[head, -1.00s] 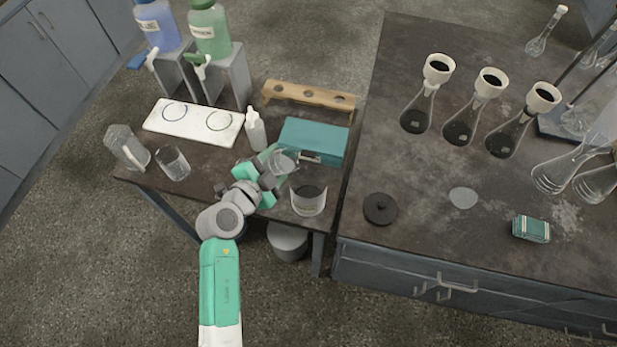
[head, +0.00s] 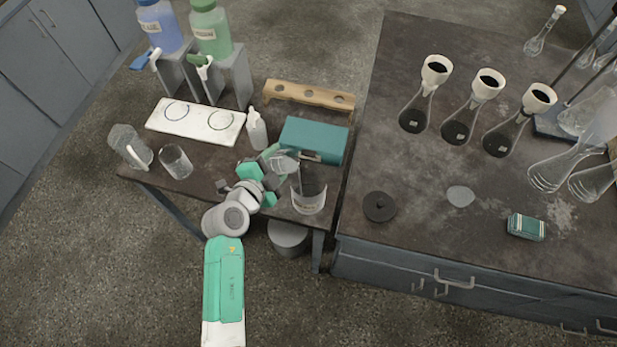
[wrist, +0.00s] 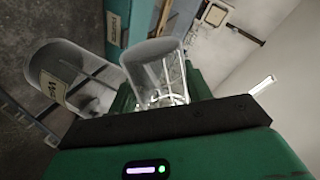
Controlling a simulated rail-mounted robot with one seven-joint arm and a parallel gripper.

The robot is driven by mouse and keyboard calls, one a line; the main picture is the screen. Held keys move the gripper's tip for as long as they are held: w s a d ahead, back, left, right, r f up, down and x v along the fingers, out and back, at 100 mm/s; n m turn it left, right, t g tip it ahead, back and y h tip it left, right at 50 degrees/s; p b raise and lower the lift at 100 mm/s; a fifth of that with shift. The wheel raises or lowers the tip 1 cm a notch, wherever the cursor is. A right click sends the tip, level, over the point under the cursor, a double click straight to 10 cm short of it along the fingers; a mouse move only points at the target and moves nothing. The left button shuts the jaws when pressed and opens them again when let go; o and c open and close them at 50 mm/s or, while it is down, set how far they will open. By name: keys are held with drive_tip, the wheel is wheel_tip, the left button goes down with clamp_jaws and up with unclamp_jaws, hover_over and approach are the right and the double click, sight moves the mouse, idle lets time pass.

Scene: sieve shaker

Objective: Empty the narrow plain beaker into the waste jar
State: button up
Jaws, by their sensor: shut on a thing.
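My gripper (head: 270,172) is shut on a clear glass beaker (head: 286,162), which it holds tilted up against the left side of the waste jar's mouth. The waste jar (head: 308,200) is a clear, labelled vessel standing at the right front of the low table. In the wrist view the beaker (wrist: 155,72) rises between the fingers, and the labelled jar (wrist: 72,85) is beside it on the left. I cannot make out any contents in the beaker, nor whether it touches the jar's rim.
Another beaker (head: 175,162) and a tilted glass vessel (head: 131,147) are on the table's left. A squeeze bottle (head: 256,128), white tray (head: 195,122), teal box (head: 314,139) and wooden rack (head: 309,96) are behind. A black lid (head: 380,207) lies on the right bench.

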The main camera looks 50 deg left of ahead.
drive_tip(key=shift+f+m+p, duration=0.2)
drive_tip(key=shift+m+p, duration=0.1)
drive_tip(key=shift+p, duration=0.3)
idle(0.6)
drive_tip(key=shift+w+d+r+m+g+y+p, duration=0.1)
drive_tip(key=shift+r+m+g+y+p, duration=0.4)
drive_tip(key=shift+p, duration=1.25)
idle(0.5)
drive_tip(key=shift+w+d+r+m+y+p, duration=0.25)
drive_tip(key=shift+w+d+m+y+p, duration=0.1)
drive_tip(key=shift+d+m+p, duration=0.3)
idle(1.1)
drive_tip(key=shift+w+d+f+m+g+y, duration=0.15)
drive_tip(key=shift+f+m+g+y, duration=0.25)
drive_tip(key=shift+m, duration=0.25)
idle(1.2)
